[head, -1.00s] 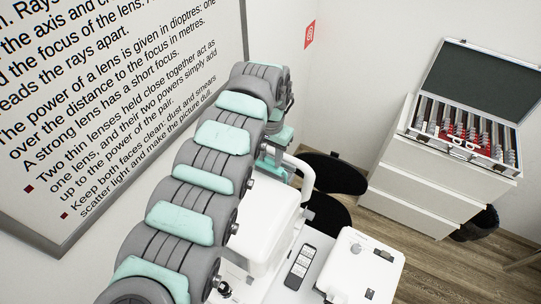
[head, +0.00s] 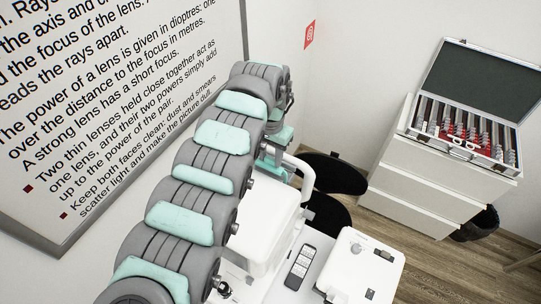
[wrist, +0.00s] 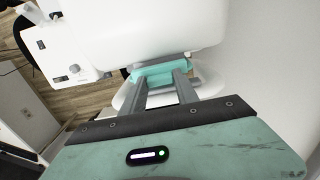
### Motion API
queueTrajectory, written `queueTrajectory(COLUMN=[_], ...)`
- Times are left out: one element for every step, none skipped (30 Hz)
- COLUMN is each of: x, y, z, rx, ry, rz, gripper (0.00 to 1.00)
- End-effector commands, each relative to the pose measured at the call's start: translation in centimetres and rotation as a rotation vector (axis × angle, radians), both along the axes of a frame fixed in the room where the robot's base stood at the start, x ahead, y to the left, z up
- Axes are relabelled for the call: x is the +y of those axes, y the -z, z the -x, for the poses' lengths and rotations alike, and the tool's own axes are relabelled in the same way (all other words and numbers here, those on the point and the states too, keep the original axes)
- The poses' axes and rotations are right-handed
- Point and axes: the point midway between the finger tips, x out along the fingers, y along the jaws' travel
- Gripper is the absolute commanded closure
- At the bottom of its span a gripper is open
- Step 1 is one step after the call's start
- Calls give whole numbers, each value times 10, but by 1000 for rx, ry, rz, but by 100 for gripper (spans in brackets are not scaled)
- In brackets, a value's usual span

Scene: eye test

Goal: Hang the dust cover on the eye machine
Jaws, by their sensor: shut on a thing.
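The eye machine (head: 267,218) is a white body with a curved white arm, low in the middle of the head view, partly behind my arm. In the wrist view its large rounded white housing (wrist: 130,35) fills the top. My gripper (wrist: 158,77) has its two grey fingers shut on a small teal piece, which I take to be the dust cover (wrist: 160,71). It lies just below the housing; whether they touch I cannot tell. A white rounded edge shows around the fingertips. In the head view my arm mostly hides the gripper and the cover.
A white control box (head: 362,268) with a knob and a dark remote (head: 302,267) lie on the white table. A black stool (head: 333,172) stands behind. An open lens case (head: 466,135) sits on a white drawer cabinet (head: 425,190). A wall chart (head: 110,110) is close on the left.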

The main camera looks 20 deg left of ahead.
Motion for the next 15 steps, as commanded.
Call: queueTrajectory(x=[0, 0, 0, 0, 0, 0, 0, 0, 0, 0, 0, 0, 0, 0, 0], y=[0, 0, 0, 0, 0, 0, 1, 1, 2, 3, 3, 5, 5, 6, 7], z=[0, 0, 0, 0, 0, 0, 0, 0, 0, 0, 0, 0, 0, 0, 0], rx=[0, 0, -1, -1, 0, 0, 0, 0, 0, 0, 0, 0, 1, 1, 1], ry=[0, 0, 0, 0, 0, 0, 0, 0, 0, 0, 0, 0, 0, 0, 0], rz=[0, 0, 0, 0, 0, 0, 0, 0, 0, 0, 0, 0, 0, 0, 0], gripper=[86, 86, 86, 86, 86, 86, 86, 86, 86, 86, 86, 86, 86, 86, 86])
